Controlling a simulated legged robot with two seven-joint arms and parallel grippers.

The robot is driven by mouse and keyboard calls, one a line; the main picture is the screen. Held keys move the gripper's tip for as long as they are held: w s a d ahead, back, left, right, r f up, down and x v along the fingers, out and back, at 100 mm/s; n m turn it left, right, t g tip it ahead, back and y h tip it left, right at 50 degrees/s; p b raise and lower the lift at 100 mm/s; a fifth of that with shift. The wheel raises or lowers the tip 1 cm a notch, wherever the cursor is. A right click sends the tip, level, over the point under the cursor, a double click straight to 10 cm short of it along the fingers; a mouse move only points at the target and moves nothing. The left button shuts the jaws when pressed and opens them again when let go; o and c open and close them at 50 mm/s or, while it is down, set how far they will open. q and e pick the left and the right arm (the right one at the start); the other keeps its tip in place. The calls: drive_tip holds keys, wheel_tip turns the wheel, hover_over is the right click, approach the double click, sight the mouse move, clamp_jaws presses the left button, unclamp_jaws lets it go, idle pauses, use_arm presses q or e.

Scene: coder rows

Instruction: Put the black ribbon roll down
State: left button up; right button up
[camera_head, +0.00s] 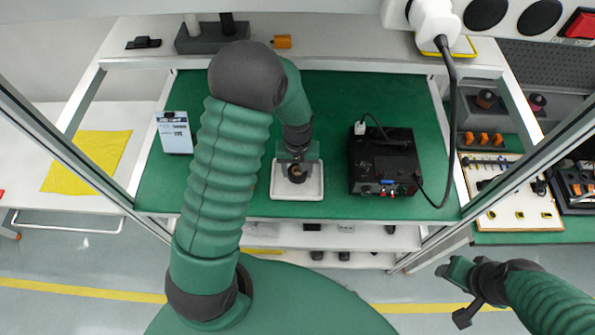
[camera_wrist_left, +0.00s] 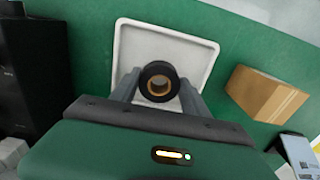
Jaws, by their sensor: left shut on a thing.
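My left gripper (camera_head: 297,170) is over the white tray (camera_head: 283,191) on the green bench mat. It is shut on the black ribbon roll (camera_wrist_left: 160,68), a black ring with a tan core; its two fingers (camera_wrist_left: 160,92) press it from either side. The roll also shows small and dark in the head view (camera_head: 298,177), within the tray's outline. I cannot tell whether the roll touches the tray floor. The tray (camera_wrist_left: 119,60) holds nothing else that I can see. My right gripper (camera_head: 462,293) is open and empty at the lower right, over the floor.
A black device (camera_head: 382,160) with a cable stands right of the tray. A cardboard box (camera_wrist_left: 262,93) shows beside the tray in the wrist view; my arm mostly hides it in the head view. Green mat behind the tray is clear.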

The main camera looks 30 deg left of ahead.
use_arm(q)
drive_tip(key=shift+s+f, duration=0.2)
drive_tip(key=shift+f, duration=0.9)
drive_tip(key=shift+c, duration=0.6)
clamp_jaws()
drive_tip(key=o, duration=1.3)
unclamp_jaws()
drive_tip(key=shift+f, duration=0.1)
drive_tip(key=shift+c, duration=0.2)
drive_tip(key=shift+o, duration=1.2)
drive_tip(key=shift+w, duration=0.1)
